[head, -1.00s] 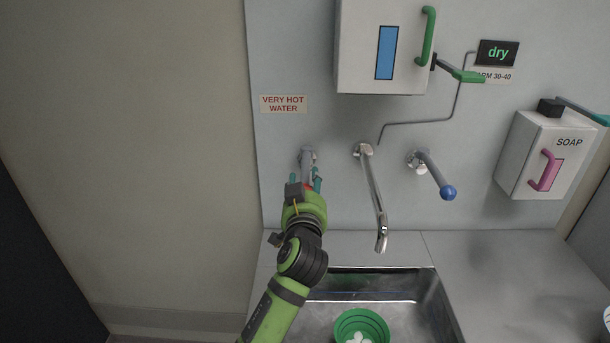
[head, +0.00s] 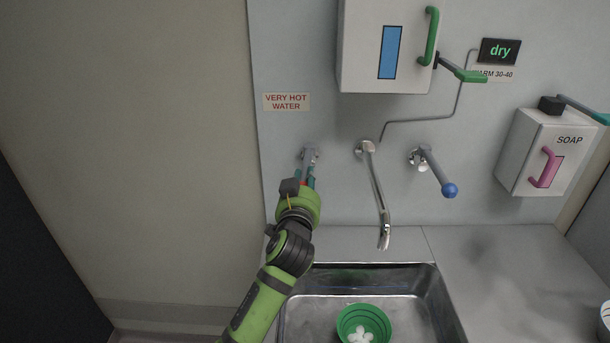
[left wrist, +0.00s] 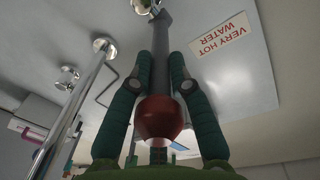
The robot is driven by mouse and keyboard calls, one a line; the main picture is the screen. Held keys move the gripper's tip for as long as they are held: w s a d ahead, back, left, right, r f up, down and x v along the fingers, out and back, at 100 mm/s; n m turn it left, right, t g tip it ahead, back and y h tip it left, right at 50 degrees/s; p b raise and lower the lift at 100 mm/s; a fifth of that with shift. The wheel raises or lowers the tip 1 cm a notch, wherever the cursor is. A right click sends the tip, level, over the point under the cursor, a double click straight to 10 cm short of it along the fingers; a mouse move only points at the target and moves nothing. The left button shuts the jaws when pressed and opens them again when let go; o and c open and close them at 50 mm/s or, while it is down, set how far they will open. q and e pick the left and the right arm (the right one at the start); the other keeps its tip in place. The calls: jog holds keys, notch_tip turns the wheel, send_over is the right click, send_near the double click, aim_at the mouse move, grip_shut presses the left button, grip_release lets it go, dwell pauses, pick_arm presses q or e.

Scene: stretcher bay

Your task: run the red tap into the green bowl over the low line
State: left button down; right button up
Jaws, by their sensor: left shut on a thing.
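The red tap's round red knob (left wrist: 160,118) is between the two fingers of my left gripper (left wrist: 161,78) in the left wrist view, with its grey lever running up to the wall. In the head view my left gripper (head: 307,178) is shut on this lever below its wall mount (head: 308,153) and hides most of it. The steel spout (head: 375,190) hangs over the sink, and no water shows at its tip. The green bowl (head: 345,321) stands in the sink below the spout with white pieces inside. Dark rings show on its inner wall; I cannot tell which is the low line. My right gripper is out of view.
A blue-knobbed tap (head: 449,190) is right of the spout. A white box with a green handle (head: 360,50) hangs above. A "very hot water" sign (head: 286,102) is above the red tap. A soap box (head: 530,155) is at right.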

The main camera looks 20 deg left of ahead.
pick_arm(q)
jog(key=shift+a+r+m+h, duration=0.15)
jog(key=shift+a+m+h, duration=0.15)
jog(key=shift+a, duration=0.15)
jog(key=c, duration=1.6)
grip_release()
jog(key=shift+d, duration=0.15)
jog(key=o, duration=0.5)
jog(key=shift+c, duration=0.2)
jog(key=shift+s, duration=0.4)
jog(key=s+d, duration=0.1)
jog(key=s, duration=1)
jog(key=shift+s+d, duration=0.15)
jog(key=shift+d, duration=0.05)
